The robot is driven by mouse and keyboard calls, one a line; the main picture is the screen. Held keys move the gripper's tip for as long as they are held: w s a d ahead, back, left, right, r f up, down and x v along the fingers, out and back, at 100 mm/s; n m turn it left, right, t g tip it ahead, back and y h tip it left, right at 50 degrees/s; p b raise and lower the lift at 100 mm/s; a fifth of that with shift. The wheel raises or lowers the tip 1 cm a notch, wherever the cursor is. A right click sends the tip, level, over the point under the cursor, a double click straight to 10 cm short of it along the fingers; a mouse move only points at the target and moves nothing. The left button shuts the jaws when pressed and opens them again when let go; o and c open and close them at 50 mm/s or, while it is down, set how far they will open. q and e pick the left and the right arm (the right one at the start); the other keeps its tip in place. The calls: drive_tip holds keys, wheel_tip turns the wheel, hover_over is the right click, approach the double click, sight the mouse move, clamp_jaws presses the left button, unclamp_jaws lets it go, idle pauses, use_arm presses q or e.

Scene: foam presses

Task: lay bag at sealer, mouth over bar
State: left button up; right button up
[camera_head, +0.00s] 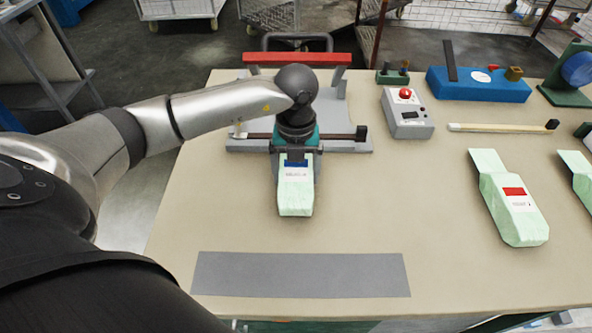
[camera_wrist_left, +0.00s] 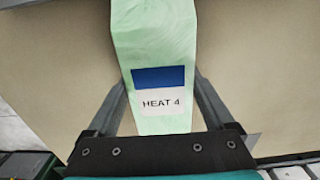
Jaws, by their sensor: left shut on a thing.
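The pale green bag (camera_head: 295,198) with a blue and white label lies in front of the sealer, its wide end toward me. In the left wrist view the bag (camera_wrist_left: 155,45) reads "HEAT 4". My left gripper (camera_head: 295,158) is shut on it, with one finger on each side in the left wrist view (camera_wrist_left: 160,95). The sealer has a grey base (camera_head: 355,146), a dark bar (camera_head: 340,136) across its front and a raised red arm (camera_head: 297,59) behind. My wrist hides the bag's mouth end and the bar's middle, so I cannot tell whether they overlap. My right gripper is out of view.
A control box with a red button (camera_head: 408,117) stands right of the sealer. A blue block (camera_head: 480,88), a pale stick (camera_head: 495,127) and a red-labelled bag (camera_head: 513,218) are further right. A grey mat (camera_head: 300,275) lies near the front edge. The table's middle is clear.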

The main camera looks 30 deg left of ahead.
use_arm(q)
drive_tip(key=o, duration=1.1)
wheel_tip(320, 180, up, 15)
drive_tip(key=p, duration=0.2)
drive_tip(key=shift+r, duration=0.15)
drive_tip(key=shift+r, duration=0.1)
